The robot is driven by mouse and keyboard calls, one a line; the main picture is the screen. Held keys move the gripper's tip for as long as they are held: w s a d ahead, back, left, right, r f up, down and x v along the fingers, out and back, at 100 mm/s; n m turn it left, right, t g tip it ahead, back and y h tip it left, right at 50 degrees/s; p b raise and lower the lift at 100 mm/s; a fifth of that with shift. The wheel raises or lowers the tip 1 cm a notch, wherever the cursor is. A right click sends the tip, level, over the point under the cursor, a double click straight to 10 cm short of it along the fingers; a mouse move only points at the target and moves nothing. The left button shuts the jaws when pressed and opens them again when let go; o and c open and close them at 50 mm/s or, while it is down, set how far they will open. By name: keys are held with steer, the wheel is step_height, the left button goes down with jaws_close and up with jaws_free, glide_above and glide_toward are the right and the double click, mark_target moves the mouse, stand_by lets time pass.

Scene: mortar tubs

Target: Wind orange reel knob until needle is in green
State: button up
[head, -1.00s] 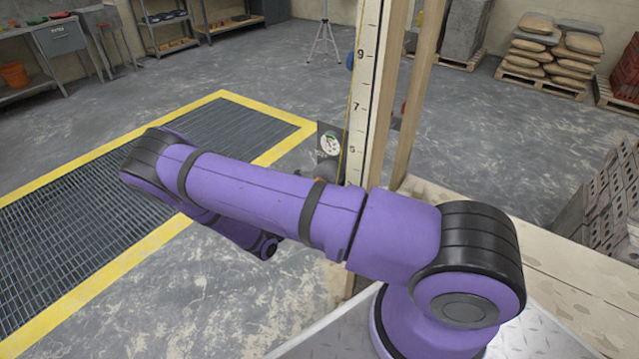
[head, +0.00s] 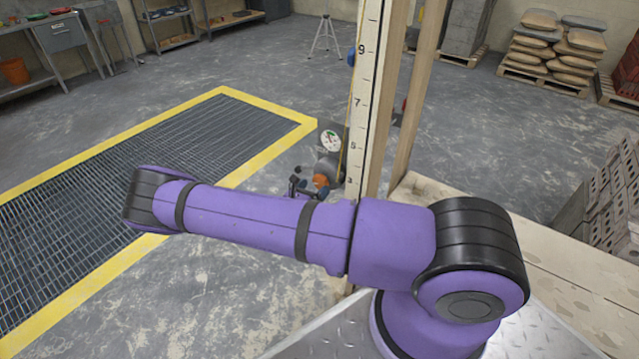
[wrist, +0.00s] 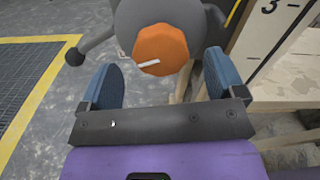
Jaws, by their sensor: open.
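The orange reel knob (wrist: 160,49) is faceted, with a white mark, on the front of a grey reel (wrist: 135,17) in the wrist view. In the head view the knob (head: 320,180) shows low on the post, just above my arm. The round white gauge (head: 330,140) sits above the reel on a dark plate; green shows on its face, but the needle is too small to read. My gripper (wrist: 160,85) is open, its two blue-padded fingers on either side below the knob, apart from it. In the head view my gripper (head: 300,187) is just left of the knob.
A numbered wooden post (head: 361,100) stands by the reel, with bare timber (head: 412,100) to its right. A dark lever with a round end (wrist: 75,56) sticks out left of the reel. A yellow-edged floor grating (head: 190,135) lies to the left.

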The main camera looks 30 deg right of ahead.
mark_target(318, 184)
steer(key=shift+x, duration=1.85)
steer(key=shift+c, duration=0.5)
steer(key=c, duration=0.8)
steer(key=shift+m, duration=2.4)
steer(key=shift+c, duration=0.2)
steer(key=o, duration=0.9)
steer(key=shift+o, duration=0.2)
steer(key=shift+a, duration=0.1)
